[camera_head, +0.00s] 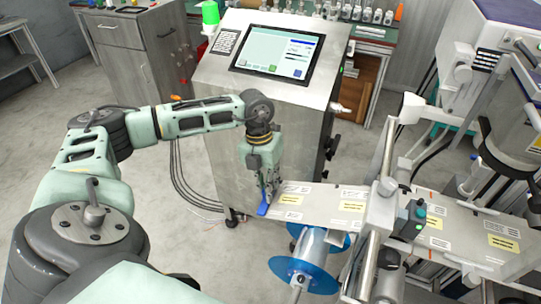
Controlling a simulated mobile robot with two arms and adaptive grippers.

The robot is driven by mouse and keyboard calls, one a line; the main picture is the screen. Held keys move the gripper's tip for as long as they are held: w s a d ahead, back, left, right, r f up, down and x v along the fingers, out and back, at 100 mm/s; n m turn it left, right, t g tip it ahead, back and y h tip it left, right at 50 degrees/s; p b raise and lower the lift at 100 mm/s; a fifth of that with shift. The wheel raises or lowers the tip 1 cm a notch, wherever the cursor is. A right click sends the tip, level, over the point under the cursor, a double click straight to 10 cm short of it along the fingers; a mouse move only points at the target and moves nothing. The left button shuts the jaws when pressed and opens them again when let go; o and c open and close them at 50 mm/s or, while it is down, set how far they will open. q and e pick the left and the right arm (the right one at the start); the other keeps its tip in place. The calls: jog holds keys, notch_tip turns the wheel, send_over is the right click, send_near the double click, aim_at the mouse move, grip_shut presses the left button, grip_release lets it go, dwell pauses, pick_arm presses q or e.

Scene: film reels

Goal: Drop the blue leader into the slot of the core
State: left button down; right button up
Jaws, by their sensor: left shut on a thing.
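My left gripper (268,190) points down in front of the metal cabinet, at the left end of the pale labelled strip. It is shut on the blue leader (263,209), a small blue piece that shows at its fingertips. Below and to the right is a reel with blue discs (289,270) around a silver core (312,250). The blue leader is above and to the left of the core and apart from it. The slot of the core cannot be made out. My right gripper is not in view.
The labelled strip (345,205) runs right above the reel. A metal bracket with a black and teal device (411,220) stands close right of the reel. The cabinet (250,120) with a screen (276,53) stands behind. Open floor lies left.

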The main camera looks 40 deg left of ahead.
pick_arm(q)
jog(key=shift+s+a+f, duration=0.1)
jog(key=shift+a, duration=0.1)
jog(key=s+a+f+b, duration=0.2)
jog(key=a+f+b, duration=0.2)
jog(key=a, duration=0.3)
jog(key=shift+s+a+f, duration=0.15)
jog(key=shift+a, duration=0.25)
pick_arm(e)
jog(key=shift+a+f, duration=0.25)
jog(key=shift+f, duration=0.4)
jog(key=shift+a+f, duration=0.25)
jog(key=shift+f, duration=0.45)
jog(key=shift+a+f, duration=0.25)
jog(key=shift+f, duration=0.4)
pick_arm(q)
jog(key=shift+d, duration=0.1)
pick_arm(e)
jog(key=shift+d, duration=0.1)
pick_arm(q)
jog(key=w+d+f, duration=0.3)
jog(key=d, duration=0.8)
jog(key=shift+w+f, duration=0.15)
jog(key=shift+f, duration=0.2)
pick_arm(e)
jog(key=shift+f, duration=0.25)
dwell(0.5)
